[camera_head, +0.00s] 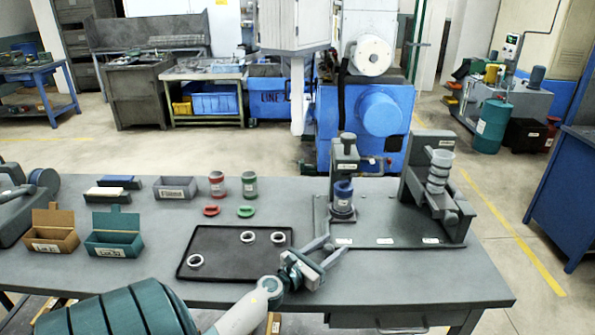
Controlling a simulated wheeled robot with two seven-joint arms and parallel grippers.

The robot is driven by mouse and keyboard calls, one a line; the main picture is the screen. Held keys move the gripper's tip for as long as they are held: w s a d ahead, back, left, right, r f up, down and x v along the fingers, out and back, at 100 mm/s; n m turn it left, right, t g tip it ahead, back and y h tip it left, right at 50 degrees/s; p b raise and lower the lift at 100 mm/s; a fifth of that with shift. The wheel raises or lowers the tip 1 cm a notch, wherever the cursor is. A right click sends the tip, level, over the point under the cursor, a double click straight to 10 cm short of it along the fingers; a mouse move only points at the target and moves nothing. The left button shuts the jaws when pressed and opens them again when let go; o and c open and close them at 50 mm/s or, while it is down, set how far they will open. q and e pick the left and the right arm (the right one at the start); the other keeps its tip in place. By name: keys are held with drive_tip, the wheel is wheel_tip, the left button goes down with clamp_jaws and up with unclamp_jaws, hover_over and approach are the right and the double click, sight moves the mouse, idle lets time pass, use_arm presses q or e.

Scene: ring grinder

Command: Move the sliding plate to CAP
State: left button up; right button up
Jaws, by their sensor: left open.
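A flat grey fixture base (385,228) lies on the right half of the table, with several small white labels along its front edge. The lettering is too small to read, so I cannot tell which label says CAP. A grey upright device (344,160) stands at the base's left end, with a blue cylindrical part (343,192) on a light disc at its front. I cannot make out the sliding plate as a separate piece. My left gripper (336,245) is open and empty, its fingertips by the base's front left corner, near the leftmost label. My right gripper is not in view.
A tilted grey stand (436,182) holds a stack of clear rings at the right. A dark tray (215,268) with three white rings (249,237) lies left of my gripper. Red and green jars, lids and small boxes (176,187) stand farther left. The table's front right is clear.

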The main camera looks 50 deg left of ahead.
use_arm(q)
drive_tip(key=s+b, duration=0.1)
drive_tip(key=s, duration=0.3)
drive_tip(key=s+b, duration=0.1)
drive_tip(key=s, duration=0.4)
drive_tip(key=s+d+b, duration=0.1)
drive_tip(key=s, duration=0.3)
drive_tip(key=shift+s+f+b, duration=0.15)
drive_tip(key=shift+s+b, duration=0.15)
drive_tip(key=shift+b, duration=0.1)
drive_tip(key=shift+s, duration=0.85)
